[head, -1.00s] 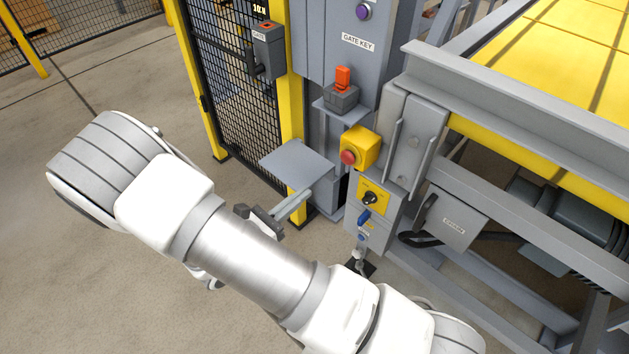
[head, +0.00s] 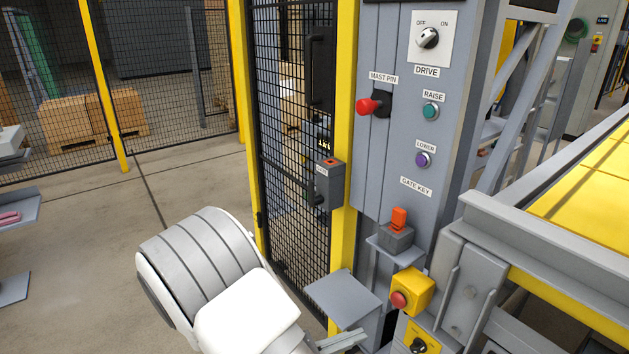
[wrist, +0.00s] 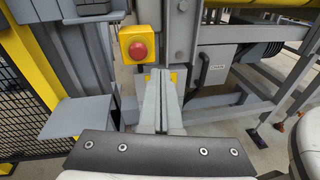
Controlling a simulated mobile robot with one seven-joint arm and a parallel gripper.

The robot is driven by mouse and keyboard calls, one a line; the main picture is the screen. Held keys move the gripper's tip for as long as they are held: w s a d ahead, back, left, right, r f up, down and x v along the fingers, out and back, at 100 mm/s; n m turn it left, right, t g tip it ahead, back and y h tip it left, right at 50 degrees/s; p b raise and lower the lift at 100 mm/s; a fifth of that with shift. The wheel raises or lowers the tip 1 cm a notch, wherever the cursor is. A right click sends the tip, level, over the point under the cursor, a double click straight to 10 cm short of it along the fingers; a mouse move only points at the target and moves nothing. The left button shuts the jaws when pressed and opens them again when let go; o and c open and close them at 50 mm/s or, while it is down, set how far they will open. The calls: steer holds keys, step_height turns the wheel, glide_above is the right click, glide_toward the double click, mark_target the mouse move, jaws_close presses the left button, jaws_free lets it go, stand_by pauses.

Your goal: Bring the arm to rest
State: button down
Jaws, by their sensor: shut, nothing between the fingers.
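My gripper (wrist: 161,105) shows in the wrist view with its two fingers together and nothing between them. It points toward the lifter's post, below and to the right of the red emergency button (wrist: 138,51) on its yellow box. I cannot tell whether the fingertips touch anything. The emergency button (head: 399,299) is there at the lower right, beside a small grey shelf (head: 343,297).
The grey control panel (head: 408,130) carries a drive switch, a red mast pin knob, and raise and lower buttons. An orange gate key (head: 398,219) stands below. A mesh gate (head: 292,150) is left of it. A yellow-topped table (head: 590,190) is at right. Open floor lies left.

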steer(key=s+d+r+m+g+y, duration=0.35)
steer(key=s+r+m+y, duration=0.25)
steer(key=r+m, duration=0.25)
steer(key=s+d+r+m+g+y, duration=0.2)
steer(key=s+d+r+m+y, duration=0.2)
steer(key=s+r+m+y, duration=0.45)
step_height(320, 180, up, 19)
steer(key=a+m+t+p, duration=0.1)
steer(key=m+t+p, duration=0.2)
steer(key=p, duration=1.1)
steer(key=shift+w+r+m+t+p, duration=0.15)
steer(key=shift+w+m+t+p, duration=0.2)
steer(key=shift+m, duration=0.65)
steer(key=shift+s+y, duration=0.1)
steer(key=shift+y, duration=0.15)
